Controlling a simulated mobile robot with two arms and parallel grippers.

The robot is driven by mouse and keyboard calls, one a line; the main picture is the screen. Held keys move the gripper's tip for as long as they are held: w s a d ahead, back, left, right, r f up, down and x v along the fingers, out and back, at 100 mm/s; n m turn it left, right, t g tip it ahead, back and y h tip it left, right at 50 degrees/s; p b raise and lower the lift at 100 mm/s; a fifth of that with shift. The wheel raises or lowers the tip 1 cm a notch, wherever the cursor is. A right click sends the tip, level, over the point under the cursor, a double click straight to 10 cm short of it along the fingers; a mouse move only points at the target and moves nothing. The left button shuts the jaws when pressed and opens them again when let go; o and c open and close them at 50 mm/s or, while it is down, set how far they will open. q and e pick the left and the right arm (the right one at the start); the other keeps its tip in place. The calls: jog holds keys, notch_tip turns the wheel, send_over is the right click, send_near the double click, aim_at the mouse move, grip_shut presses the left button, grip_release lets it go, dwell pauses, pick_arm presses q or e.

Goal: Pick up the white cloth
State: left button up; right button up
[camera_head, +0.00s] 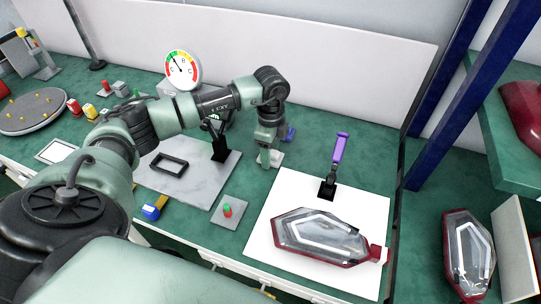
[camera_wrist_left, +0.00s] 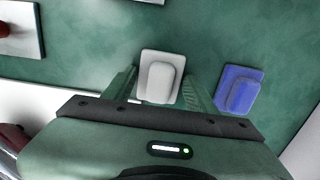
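The white cloth (camera_head: 276,158) lies on the green tabletop behind the white sheet, partly hidden by my left gripper (camera_head: 267,152). In the left wrist view the white cloth (camera_wrist_left: 160,78) is a pale folded block on a flat base. My left gripper (camera_wrist_left: 162,88) points down above it, open, with one finger on each side of the cloth. I cannot tell whether the fingers touch it. My right gripper does not show.
A blue cloth (camera_wrist_left: 239,90) lies just right of the white one. A purple-handled tool (camera_head: 340,148) stands in a black holder on the white sheet (camera_head: 270,235), behind a red tail lamp (camera_head: 320,238). A grey plate (camera_head: 195,180) with a black stand is left.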

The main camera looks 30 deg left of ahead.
pick_arm(q)
jog(key=c, duration=0.8)
jog(key=shift+r, duration=0.1)
notch_tip(320, 180, up, 20)
jog(key=shift+f+b, duration=0.1)
jog(key=shift+b, duration=0.45)
